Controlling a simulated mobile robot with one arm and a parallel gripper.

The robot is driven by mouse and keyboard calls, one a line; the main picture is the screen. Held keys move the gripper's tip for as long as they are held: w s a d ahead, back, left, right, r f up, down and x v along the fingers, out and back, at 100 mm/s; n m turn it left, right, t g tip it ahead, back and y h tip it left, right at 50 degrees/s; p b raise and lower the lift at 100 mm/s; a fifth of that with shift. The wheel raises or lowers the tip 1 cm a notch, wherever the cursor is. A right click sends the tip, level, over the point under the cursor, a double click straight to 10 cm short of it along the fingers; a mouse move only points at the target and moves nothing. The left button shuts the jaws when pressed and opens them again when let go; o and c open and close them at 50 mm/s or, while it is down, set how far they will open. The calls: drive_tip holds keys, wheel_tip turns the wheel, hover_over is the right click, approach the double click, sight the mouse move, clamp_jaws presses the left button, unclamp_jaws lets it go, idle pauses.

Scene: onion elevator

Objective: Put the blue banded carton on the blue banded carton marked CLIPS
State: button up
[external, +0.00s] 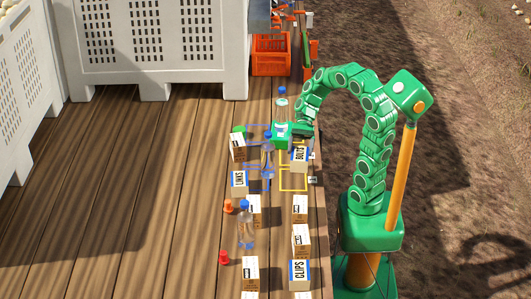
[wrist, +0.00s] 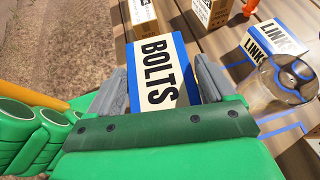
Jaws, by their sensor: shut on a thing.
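My gripper (external: 297,142) is shut on the blue banded carton marked BOLTS (external: 299,158). In the wrist view, the grey fingers of my gripper (wrist: 160,72) press on both sides of the BOLTS carton (wrist: 163,62), which has a white face with blue edges. I cannot tell whether this carton touches the surface below. The blue banded carton marked CLIPS (external: 299,273) stands near the front of the deck, in the right column, well apart from my gripper. It cannot be made out in the wrist view.
A blue banded LINKS carton (external: 239,183) stands to the left. Clear bottles (external: 267,155) (external: 246,228) stand nearby. Plain brown cartons (external: 301,240) stand between BOLTS and CLIPS.

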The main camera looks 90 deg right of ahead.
drive_tip(key=w+a+r+n+g, duration=0.2)
drive_tip(key=a, duration=0.9)
drive_tip(key=w+a+r+n+g, duration=0.1)
drive_tip(key=w+a+r, duration=0.15)
drive_tip(key=a, duration=0.95)
drive_tip(key=s+a+r+n+g, duration=0.1)
drive_tip(key=s+a+r+g, duration=0.3)
drive_tip(key=a, duration=0.6)
drive_tip(key=s+a+r+n+t, duration=0.1)
drive_tip(key=s+a+n, duration=0.1)
drive_tip(key=s+a, duration=0.65)
hover_over(297, 265)
wheel_tip(297, 265, down, 10)
drive_tip(key=r, duration=0.1)
drive_tip(key=shift+a+f, duration=0.1)
drive_tip(key=shift+f, duration=1.75)
